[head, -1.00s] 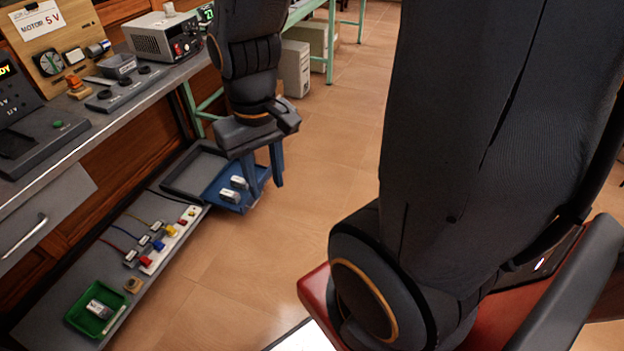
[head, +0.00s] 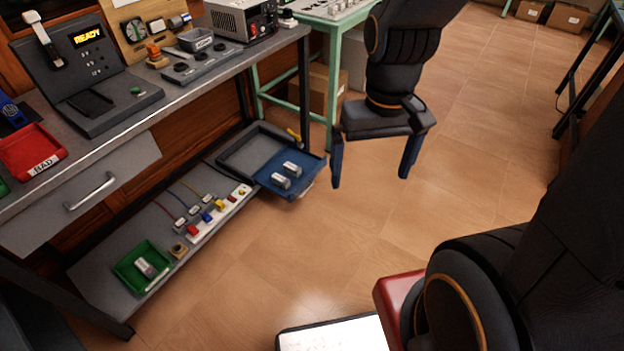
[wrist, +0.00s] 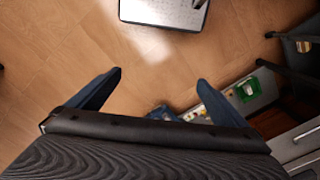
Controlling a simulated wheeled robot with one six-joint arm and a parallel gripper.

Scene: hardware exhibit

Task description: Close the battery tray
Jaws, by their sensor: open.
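The blue battery tray (head: 311,187) sticks out from its grey housing (head: 232,148) at the right end of the low shelf. Two light batteries (head: 285,176) lie in it. My gripper (head: 369,181) is open and empty, to the right of the tray's front edge and apart from it in the head view. In the wrist view my gripper (wrist: 163,80) shows its two blue fingers spread wide. A small blue piece of what looks like the tray (wrist: 163,113) shows between them, mostly hidden by my gripper body.
The low shelf (head: 105,237) also holds a green tray (head: 128,273) and a white strip with coloured plugs (head: 222,214). Above it is the workbench (head: 155,118) with a drawer (head: 60,205). Open tiled floor (head: 300,250) lies in front.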

